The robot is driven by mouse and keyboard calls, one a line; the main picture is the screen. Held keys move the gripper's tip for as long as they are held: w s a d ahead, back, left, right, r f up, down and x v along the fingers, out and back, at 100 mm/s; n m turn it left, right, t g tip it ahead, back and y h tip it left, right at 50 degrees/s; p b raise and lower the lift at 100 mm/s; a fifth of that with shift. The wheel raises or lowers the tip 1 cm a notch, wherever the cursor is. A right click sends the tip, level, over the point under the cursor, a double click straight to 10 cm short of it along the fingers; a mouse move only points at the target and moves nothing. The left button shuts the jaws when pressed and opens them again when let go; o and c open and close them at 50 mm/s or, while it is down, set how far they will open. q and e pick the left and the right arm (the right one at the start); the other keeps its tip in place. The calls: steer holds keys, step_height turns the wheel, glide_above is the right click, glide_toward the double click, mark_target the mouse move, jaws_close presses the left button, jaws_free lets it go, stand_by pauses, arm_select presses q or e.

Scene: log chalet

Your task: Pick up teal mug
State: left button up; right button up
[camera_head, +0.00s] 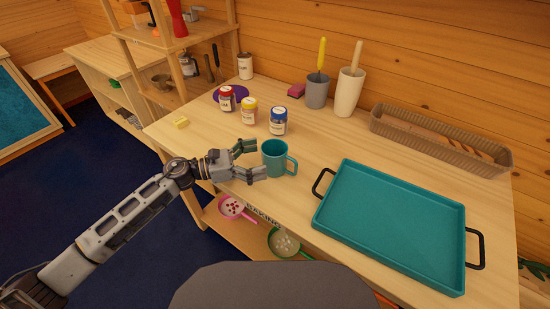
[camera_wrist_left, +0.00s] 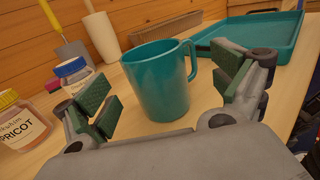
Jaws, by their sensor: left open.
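A teal mug (camera_head: 275,158) stands upright on the wooden counter near its front edge, with its handle to the right. My left gripper (camera_head: 252,161) is open just left of the mug, its fingers pointing toward it. In the left wrist view the mug (camera_wrist_left: 158,80) stands between and a little beyond the two green-padded fingers of my left gripper (camera_wrist_left: 164,104). I cannot see either finger clearly touching it. My right gripper is not in view.
A teal tray (camera_head: 340,166) with black handles lies right of the mug. Jars with a blue lid (camera_head: 278,122), a yellow lid (camera_head: 249,111) and a red lid (camera_head: 227,99) stand behind it. A basket (camera_head: 440,139) and a white cup (camera_head: 347,96) stand along the wall.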

mark_target(273, 152)
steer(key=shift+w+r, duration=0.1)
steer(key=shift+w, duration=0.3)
arm_select(q)
steer(key=shift+w+d+r, duration=0.15)
steer(key=shift+w+d, duration=0.15)
steer(key=shift+d, duration=0.2)
steer(key=x, duration=0.1)
steer(key=p+x, duration=0.1)
steer(key=shift+w+d+r, duration=0.1)
steer(key=shift+w+d, duration=0.1)
steer(key=shift+w, duration=0.05)
steer(key=shift+w+d, duration=0.2)
steer(key=shift+d, duration=0.5)
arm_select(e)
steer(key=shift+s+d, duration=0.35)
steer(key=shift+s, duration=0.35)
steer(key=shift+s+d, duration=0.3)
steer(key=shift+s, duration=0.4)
arm_select(q)
steer(key=c, duration=1.3)
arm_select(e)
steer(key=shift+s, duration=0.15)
